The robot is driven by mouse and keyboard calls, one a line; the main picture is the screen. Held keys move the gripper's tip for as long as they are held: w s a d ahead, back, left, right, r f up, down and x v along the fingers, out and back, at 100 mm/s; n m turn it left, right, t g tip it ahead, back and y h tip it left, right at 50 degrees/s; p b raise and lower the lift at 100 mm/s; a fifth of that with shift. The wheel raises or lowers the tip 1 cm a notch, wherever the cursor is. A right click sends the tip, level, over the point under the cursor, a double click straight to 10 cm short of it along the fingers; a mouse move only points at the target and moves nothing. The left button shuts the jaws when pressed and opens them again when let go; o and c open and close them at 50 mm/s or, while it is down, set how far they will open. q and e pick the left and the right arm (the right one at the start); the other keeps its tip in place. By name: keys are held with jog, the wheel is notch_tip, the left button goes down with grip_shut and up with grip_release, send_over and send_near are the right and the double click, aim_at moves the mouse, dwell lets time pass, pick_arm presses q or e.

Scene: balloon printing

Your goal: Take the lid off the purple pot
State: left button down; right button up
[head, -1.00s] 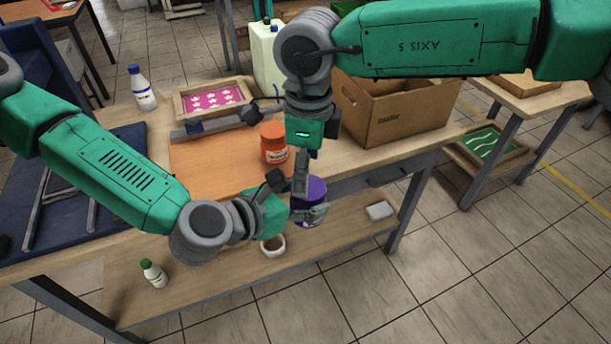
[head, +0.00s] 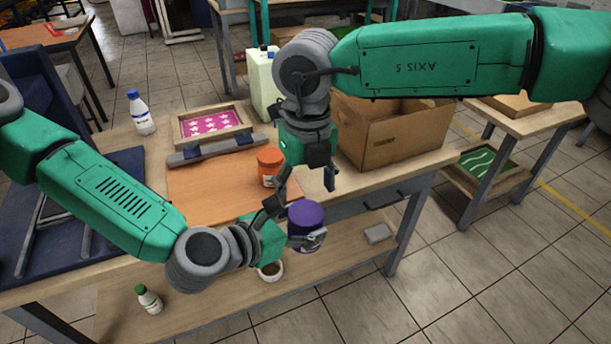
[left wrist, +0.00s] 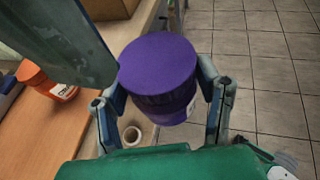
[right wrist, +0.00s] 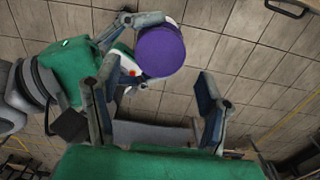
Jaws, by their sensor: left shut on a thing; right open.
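The purple pot (head: 305,216) is held upright in the air in front of the table's edge, its wide purple lid on top. The left wrist view shows the lid (left wrist: 158,66) from above and part of the pot's body with a pale label below it. My left gripper (head: 308,239) is shut around the pot's body, below the lid. My right gripper (head: 303,191) is open and empty, just above and behind the pot. In the right wrist view the lid (right wrist: 160,50) lies beyond the open fingers, apart from them.
An orange jar (head: 268,165) stands on the orange board (head: 215,187) close by. A cardboard box (head: 388,132), a white jug (head: 263,80) and a framed pink screen (head: 211,123) stand behind. A white roll (head: 271,270) and a bottle (head: 148,298) are on the lower shelf.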

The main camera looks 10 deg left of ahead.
aim_at(305, 211)
notch_tip(305, 211, down, 6)
jog(key=shift+a+r, duration=0.1)
jog(key=shift+r, duration=0.05)
jog(key=c, duration=1)
jog(key=n, duration=0.9)
jog(key=shift+n, duration=0.4)
jog(key=o, duration=1.3)
jog(key=shift+c, duration=0.2)
jog(key=shift+r, duration=0.1)
